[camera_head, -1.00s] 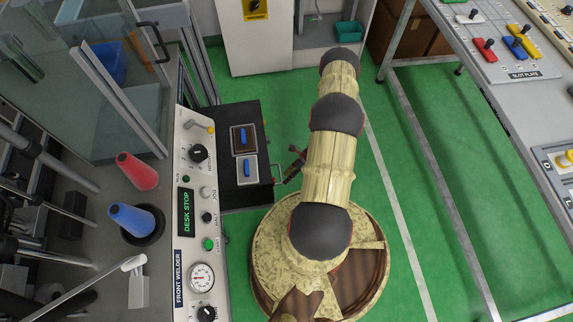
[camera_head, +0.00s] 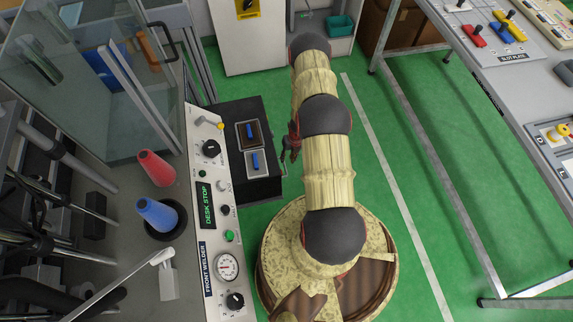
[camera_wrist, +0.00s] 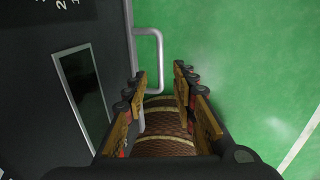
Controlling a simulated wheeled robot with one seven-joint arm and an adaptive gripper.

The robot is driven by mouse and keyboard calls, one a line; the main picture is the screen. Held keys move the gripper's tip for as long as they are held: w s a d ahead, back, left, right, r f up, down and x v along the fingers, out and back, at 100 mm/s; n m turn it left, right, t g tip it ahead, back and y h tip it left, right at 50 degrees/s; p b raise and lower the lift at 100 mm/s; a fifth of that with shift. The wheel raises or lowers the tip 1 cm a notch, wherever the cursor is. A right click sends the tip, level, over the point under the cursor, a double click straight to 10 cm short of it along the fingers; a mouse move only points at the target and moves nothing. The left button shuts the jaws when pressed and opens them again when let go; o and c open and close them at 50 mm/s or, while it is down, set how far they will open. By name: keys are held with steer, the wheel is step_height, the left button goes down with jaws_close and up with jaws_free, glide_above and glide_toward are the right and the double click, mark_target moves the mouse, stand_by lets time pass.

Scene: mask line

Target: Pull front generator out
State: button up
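The front generator appears to be the black box (camera_head: 262,187) right of the front welder panel, with two blue switches on top. In the wrist view its dark body (camera_wrist: 100,25) fills the left side, and a pale grey U-shaped handle (camera_wrist: 159,55) sticks out from its right face. My gripper (camera_wrist: 161,72) is open, with fingers on either side of the handle's lower part in the picture. I cannot tell whether the fingers reach around the bar or touch it. In the head view my gripper (camera_head: 291,145) is small and partly hidden by my arm, just right of the box.
The front welder panel (camera_head: 208,205) with knobs and a gauge stands left of the box. Red (camera_head: 156,168) and blue (camera_head: 158,214) cones stand on the desk. A white cabinet (camera_head: 255,50) is behind. A table (camera_head: 520,88) stands at right. Green floor (camera_head: 400,200) between is clear.

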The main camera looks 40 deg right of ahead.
steer(key=f, duration=0.2)
steer(key=f+b, duration=0.1)
steer(key=f, duration=0.1)
steer(key=a+f+b, duration=0.1)
steer(key=f, duration=0.1)
steer(key=shift+w, duration=0.25)
steer(key=c, duration=0.4)
jaws_close()
